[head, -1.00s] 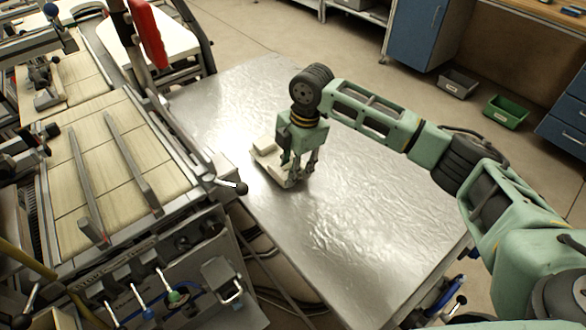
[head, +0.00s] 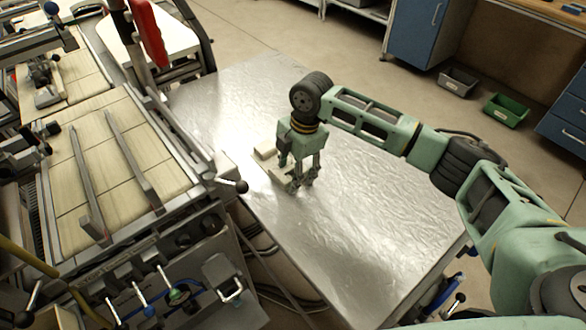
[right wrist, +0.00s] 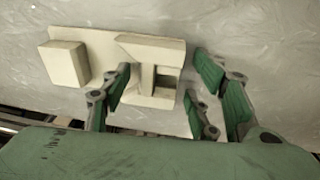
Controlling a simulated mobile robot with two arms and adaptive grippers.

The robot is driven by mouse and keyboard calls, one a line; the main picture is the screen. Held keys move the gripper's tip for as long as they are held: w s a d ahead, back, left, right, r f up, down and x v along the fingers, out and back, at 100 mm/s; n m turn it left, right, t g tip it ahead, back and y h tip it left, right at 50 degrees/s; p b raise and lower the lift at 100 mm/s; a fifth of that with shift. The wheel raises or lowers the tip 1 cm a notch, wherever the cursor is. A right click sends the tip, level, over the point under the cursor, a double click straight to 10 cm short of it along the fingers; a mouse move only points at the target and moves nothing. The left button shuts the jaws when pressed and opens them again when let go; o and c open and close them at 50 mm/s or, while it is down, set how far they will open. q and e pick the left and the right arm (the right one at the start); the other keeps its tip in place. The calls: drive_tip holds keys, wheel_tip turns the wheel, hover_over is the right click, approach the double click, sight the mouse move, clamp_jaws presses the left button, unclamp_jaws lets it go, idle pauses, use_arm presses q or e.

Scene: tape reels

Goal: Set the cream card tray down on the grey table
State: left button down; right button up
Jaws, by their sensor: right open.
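The cream card tray (head: 265,153) lies flat on the grey metal table (head: 350,225), near its left edge. In the right wrist view the tray (right wrist: 99,50) has a raised block at its left end and a box-like part with an opening at its right end. My right gripper (head: 300,182) is over the tray's near right end and hides part of it. In the right wrist view my right gripper (right wrist: 160,78) is open, with its green-padded fingers spread around the box-like end; the right fingers stand clear of it. My left gripper is not in view.
A machine with wooden-slatted beds (head: 105,165) stands along the table's left side, with a black-knobbed lever (head: 241,187) reaching the table edge. The table is bare to the right and front. Grey (head: 458,81) and green (head: 506,110) bins stand on the floor beyond.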

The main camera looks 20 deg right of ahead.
drive_tip(key=shift+r, duration=0.15)
wheel_tip(320, 180, up, 12)
drive_tip(key=d, duration=0.1)
drive_tip(key=shift+s+d+b, duration=0.3)
drive_tip(key=shift+d+b, duration=0.1)
drive_tip(key=shift+b, duration=0.05)
